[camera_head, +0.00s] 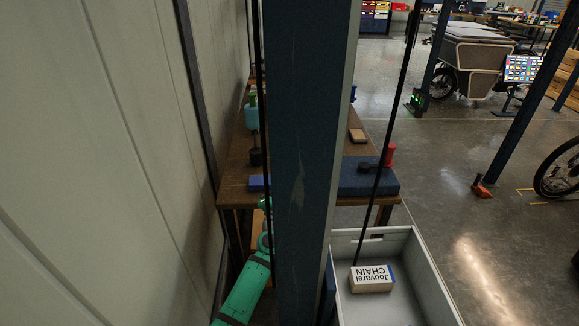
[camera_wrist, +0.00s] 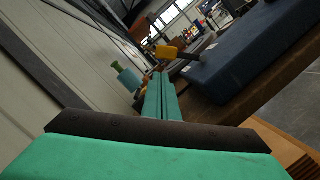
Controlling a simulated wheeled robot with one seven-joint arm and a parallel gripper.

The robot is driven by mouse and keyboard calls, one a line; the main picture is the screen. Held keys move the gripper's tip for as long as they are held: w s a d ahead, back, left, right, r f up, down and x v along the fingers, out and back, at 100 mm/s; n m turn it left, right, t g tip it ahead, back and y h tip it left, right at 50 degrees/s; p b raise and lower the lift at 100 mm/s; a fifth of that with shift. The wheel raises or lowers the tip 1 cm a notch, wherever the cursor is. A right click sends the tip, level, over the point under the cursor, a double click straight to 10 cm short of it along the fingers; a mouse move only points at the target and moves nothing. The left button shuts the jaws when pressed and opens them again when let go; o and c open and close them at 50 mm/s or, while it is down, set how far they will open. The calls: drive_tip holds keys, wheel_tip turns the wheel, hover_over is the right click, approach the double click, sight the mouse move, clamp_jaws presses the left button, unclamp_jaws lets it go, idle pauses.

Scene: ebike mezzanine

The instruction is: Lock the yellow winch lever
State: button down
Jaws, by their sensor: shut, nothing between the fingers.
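In the wrist view a yellow block-shaped end (camera_wrist: 166,52) on a dark shaft stands out beside a blue block; I cannot tell for sure that it is the winch lever. My gripper (camera_wrist: 161,78) has its two green fingers pressed together and empty, pointing toward the yellow piece and apart from it. In the head view my green arm reaches up along the left of a dark post (camera_head: 305,150), which hides the gripper's tips. No yellow lever can be made out in the head view.
A wooden bench (camera_head: 236,165) holds a blue block (camera_head: 372,180), a red-ended tool (camera_head: 389,155) and a teal bottle (camera_wrist: 129,78). A grey bin (camera_head: 425,280) with a chain box (camera_head: 371,279) stands in front. A pale wall (camera_head: 90,160) closes the left side.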

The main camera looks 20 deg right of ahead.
drive_tip(key=x, duration=0.7)
drive_tip(key=shift+w, duration=0.15)
